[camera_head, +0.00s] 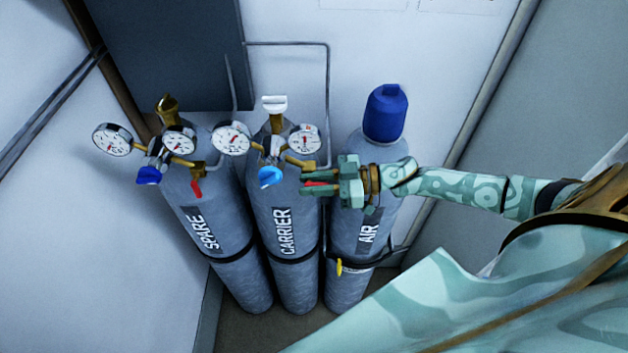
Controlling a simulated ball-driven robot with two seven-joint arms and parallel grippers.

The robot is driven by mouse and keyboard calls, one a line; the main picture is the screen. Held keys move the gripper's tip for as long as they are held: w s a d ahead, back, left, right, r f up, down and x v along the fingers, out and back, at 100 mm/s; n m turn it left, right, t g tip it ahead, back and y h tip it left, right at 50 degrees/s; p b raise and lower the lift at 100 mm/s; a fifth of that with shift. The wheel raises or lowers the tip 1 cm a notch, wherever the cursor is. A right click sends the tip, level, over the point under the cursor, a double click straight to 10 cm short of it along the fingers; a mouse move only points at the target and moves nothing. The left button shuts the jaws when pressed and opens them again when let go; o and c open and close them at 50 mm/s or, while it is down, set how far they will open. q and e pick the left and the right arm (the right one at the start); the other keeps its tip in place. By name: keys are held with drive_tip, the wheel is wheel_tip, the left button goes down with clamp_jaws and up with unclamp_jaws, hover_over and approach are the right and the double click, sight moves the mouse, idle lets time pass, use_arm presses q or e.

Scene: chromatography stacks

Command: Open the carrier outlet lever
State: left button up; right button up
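The grey cylinder marked CARRIER (283,205) stands upright in the middle of the row. Its regulator has two round gauges (231,139) and a blue knob (270,177). A red outlet lever (315,184) shows at the right of this regulator, partly hidden by my gripper. My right gripper (310,183) comes in from the right in front of the AIR cylinder, fingers pointing left. Its two fingers are apart, one above and one below the red lever; I see no clear contact. My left gripper is not in view.
The SPARE cylinder (200,215) on the left has its own gauges, blue knob and red lever (196,188), which points down. The AIR cylinder (352,230) on the right wears a blue cap (385,113). A dark panel (165,50) and thin pipes are on the wall behind.

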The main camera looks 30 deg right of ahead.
drive_tip(key=b+v, duration=0.2)
drive_tip(key=v, duration=1.4)
drive_tip(key=shift+b, duration=0.4)
drive_tip(key=shift+d, duration=0.15)
